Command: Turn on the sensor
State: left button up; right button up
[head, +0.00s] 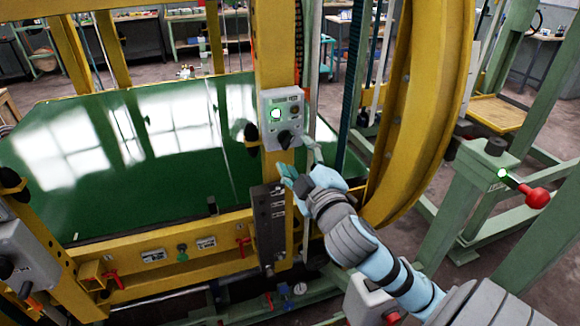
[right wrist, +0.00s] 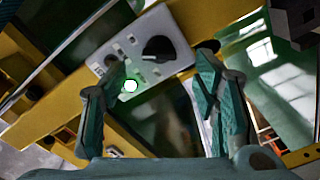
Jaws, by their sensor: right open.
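A grey control box (head: 268,102) is mounted on the yellow upright post. It has a lit whitish-green lamp (head: 275,115) and a black rotary knob (head: 285,138) near its lower edge. I cannot tell which part is the sensor. My right gripper (head: 291,176) is just below the box, apart from the knob, with its fingers pointing up and left. In the right wrist view, the open right gripper (right wrist: 152,82) faces the box (right wrist: 183,48), with the knob (right wrist: 158,48) and lamp (right wrist: 131,86) seen between its spread fingers. My left gripper is out of view.
A dark slotted block (head: 270,222) is on the post below the gripper. A curved yellow ring frame (head: 428,95) rises close to the right of my arm. A green post with a small lit lamp (head: 502,173) and red-knobbed lever (head: 537,197) stands further right. A glossy green panel (head: 180,185) lies left.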

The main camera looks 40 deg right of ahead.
aim_at(289, 144)
jog(key=b+x, duration=0.2)
jog(key=x, duration=0.2)
jog(key=shift+w+d, duration=0.2)
jog(key=shift+w, duration=0.35)
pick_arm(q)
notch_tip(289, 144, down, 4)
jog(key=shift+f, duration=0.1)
pick_arm(e)
jog(key=shift+c, duration=0.4)
